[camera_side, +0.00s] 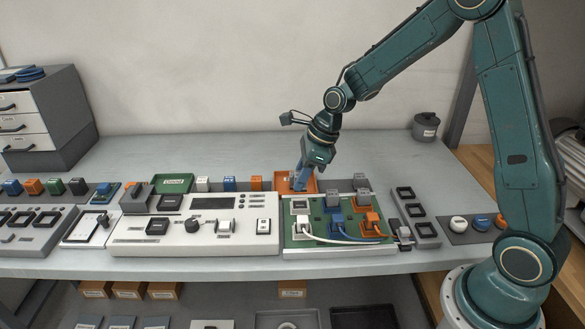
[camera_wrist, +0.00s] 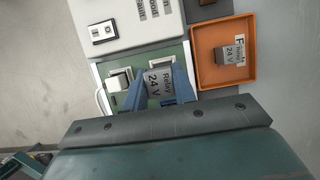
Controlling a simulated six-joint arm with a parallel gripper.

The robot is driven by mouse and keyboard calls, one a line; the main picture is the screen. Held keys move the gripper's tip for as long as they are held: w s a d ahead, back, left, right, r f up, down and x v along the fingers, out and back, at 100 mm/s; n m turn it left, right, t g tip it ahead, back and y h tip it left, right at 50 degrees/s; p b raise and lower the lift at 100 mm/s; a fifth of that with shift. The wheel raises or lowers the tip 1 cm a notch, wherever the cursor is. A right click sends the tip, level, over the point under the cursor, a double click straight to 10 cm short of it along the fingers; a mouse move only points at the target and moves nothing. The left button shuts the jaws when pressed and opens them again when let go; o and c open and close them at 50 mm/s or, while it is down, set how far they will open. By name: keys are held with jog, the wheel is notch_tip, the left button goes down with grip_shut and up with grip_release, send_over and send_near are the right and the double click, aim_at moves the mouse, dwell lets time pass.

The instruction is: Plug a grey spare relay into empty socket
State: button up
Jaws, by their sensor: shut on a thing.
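My gripper (camera_wrist: 158,90) is shut on a grey relay (camera_wrist: 159,87) labelled "Relay 24 V", between its blue fingers. A pale-framed socket (camera_side: 300,204) sits at the board's back left. In the wrist view a pale socket edge (camera_wrist: 160,61) shows just beyond the held relay, which hides the rest. The relay appears above the socket; I cannot tell the gap.
Another grey relay (camera_wrist: 230,54) stands in the tray. A white plug with cable (camera_wrist: 119,80) sits beside the fingers. A white control unit (camera_side: 190,238) stands left.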

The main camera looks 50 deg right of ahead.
aim_at(301, 205)
jog(key=shift+f, duration=1.95)
jog(key=shift+f, duration=0.95)
dwell(0.9)
jog(key=o, duration=0.9)
jog(key=shift+c, duration=1.4)
jog(key=shift+o, duration=0.4)
jog(key=shift+o, duration=0.5)
jog(key=shift+r, duration=3.55)
